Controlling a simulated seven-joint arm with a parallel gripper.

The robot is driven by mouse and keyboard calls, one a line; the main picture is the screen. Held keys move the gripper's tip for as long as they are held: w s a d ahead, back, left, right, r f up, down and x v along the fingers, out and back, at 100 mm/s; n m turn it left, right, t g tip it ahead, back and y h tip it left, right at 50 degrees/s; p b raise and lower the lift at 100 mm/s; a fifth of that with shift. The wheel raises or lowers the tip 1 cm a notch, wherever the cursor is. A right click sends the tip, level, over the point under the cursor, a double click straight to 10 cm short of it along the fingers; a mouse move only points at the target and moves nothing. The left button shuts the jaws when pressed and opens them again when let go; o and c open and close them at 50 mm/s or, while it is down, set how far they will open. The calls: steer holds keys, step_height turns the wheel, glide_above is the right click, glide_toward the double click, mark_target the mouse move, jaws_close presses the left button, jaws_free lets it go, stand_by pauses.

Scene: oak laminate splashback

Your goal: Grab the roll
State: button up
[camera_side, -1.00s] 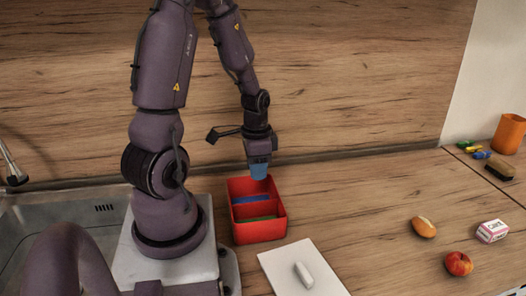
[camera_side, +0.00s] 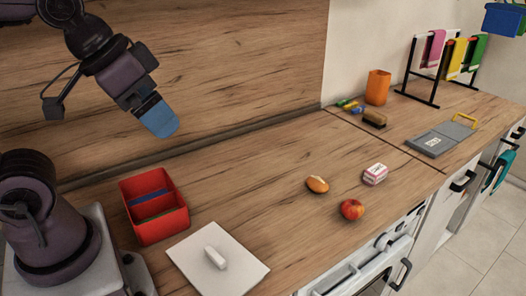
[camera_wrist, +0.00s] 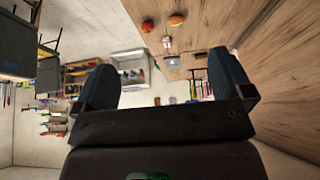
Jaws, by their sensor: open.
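The roll (camera_side: 317,184) is a small golden-brown bread roll lying on the wooden counter, left of a pink and white box. It also shows near the top of the wrist view (camera_wrist: 177,20). My gripper (camera_side: 164,122) is raised in the air above and behind the red bin, well to the left of the roll and not touching it. In the wrist view its two dark fingers (camera_wrist: 161,76) stand wide apart with nothing between them.
A red apple (camera_side: 352,209) and the pink and white box (camera_side: 375,173) lie close to the roll. A red divided bin (camera_side: 160,228) and a white board with a handle (camera_side: 240,272) stand at the left. An orange cup (camera_side: 378,87) and a brush (camera_side: 374,118) are farther back.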

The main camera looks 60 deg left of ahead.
steer(key=shift+f, duration=0.1)
steer(key=n+g, duration=0.4)
glide_toward(318, 180)
steer(key=shift+y, duration=0.3)
steer(key=f, duration=0.6)
steer(key=shift+w+d+f, duration=0.1)
steer(key=shift+w+d, duration=0.1)
steer(key=shift+d, duration=0.05)
steer(key=shift+w+a+f, duration=0.15)
steer(key=shift+w+f, duration=0.05)
steer(key=shift+f, duration=0.65)
steer(key=shift+w+a+f, duration=0.1)
steer(key=shift+w+f, duration=0.1)
steer(key=shift+f, duration=0.65)
steer(key=shift+w+a+f, duration=0.15)
steer(key=shift+w+f, duration=0.05)
steer(key=shift+f, duration=0.65)
steer(key=c, duration=0.9)
